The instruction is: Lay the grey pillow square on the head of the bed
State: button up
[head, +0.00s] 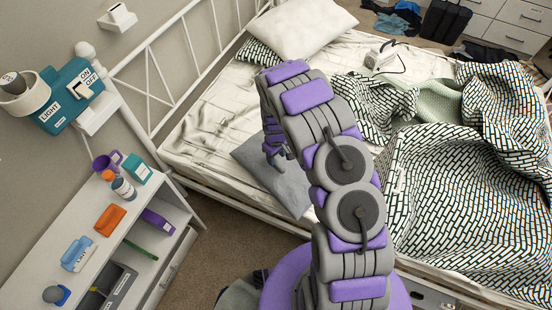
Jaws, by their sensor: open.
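The grey pillow (283,190) lies askew on the near side of the bed, with one corner at the bed's near edge. My arm hides part of it. The bed (203,126) has a wrinkled white sheet, and its white metal headboard (172,62) stands along the left and back. My gripper (275,158) points down at the grey pillow's upper part. It is small and partly behind my arm; it is open. I cannot tell whether it touches the pillow.
A white pillow (300,27) lies at the far side of the headboard. A cluttered bedside shelf (60,285) stands at left. Bare sheet lies between headboard and grey pillow.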

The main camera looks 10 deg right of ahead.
jog(key=s+d+r+m+p, duration=0.1)
jog(key=s+r, duration=0.2)
jog(key=r, duration=0.7)
jog(key=s+d+r+m, duration=0.1)
jog(key=s+r, duration=0.1)
jog(key=r, duration=0.9)
jog(key=s+r+m, duration=0.2)
jog(key=s+r, duration=0.8)
jog(key=s+r+m+g, duration=0.1)
jog(key=s+r, duration=0.3)
jog(key=s, duration=0.7)
jog(key=s+r+m, duration=0.1)
jog(key=s+r, duration=0.3)
jog(key=s, duration=0.8)
jog(key=shift+a+r+g, duration=0.2)
jog(key=shift+r+g, duration=0.2)
jog(key=shift+o, duration=0.5)
jog(key=shift+s, duration=0.35)
jog(key=shift+w, duration=0.1)
